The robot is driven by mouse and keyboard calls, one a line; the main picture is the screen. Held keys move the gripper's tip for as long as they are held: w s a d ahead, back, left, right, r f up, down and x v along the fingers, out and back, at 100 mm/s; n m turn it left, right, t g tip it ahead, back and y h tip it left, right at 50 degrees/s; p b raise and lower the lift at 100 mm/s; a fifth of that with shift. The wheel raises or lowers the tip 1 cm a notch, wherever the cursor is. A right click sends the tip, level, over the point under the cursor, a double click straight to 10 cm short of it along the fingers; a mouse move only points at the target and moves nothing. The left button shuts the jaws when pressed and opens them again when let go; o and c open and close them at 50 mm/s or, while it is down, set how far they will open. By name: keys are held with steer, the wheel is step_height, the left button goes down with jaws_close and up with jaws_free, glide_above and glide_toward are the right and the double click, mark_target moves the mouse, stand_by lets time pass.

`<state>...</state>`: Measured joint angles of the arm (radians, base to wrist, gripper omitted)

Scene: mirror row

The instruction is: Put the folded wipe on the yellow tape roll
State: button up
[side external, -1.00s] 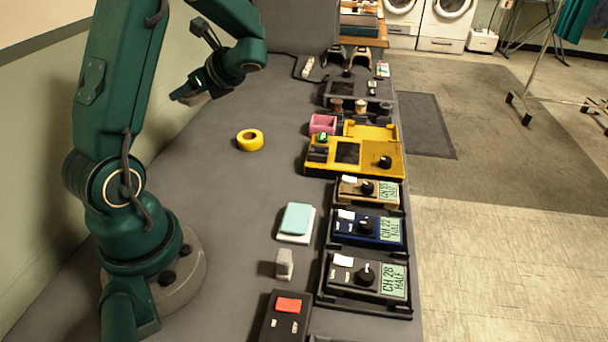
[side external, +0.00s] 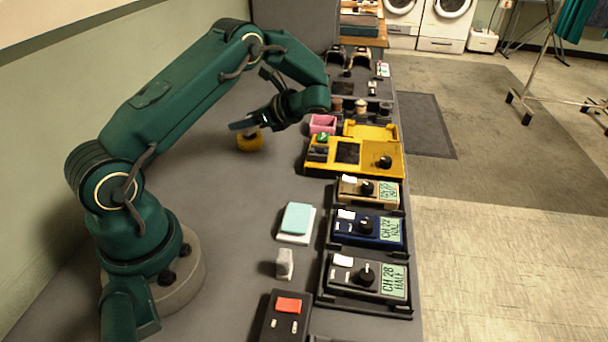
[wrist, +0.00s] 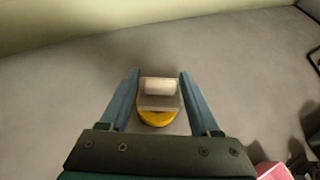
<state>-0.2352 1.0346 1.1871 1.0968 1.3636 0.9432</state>
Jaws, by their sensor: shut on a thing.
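The yellow tape roll (side external: 252,142) lies flat on the grey bench, partly hidden by my gripper (side external: 246,128) in the side view. In the wrist view my gripper (wrist: 160,82) is shut on a small pale grey-white folded piece, the folded wipe (wrist: 160,88). The wipe is between the fingertips and covers much of the tape roll (wrist: 157,119), whose yellow near edge shows below it. The wipe is hard to make out in the side view. I cannot tell whether it touches the roll.
A teal pad on a white one (side external: 297,219) and a small whitish block (side external: 284,264) stand nearer the camera. A yellow device (side external: 350,155), a pink box (side external: 322,124) and several control boxes line the right edge. The bench around the roll is clear.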

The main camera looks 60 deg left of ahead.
steer(key=shift+f, duration=0.75)
steer(key=shift+f, duration=0.15)
steer(key=o, duration=1.3)
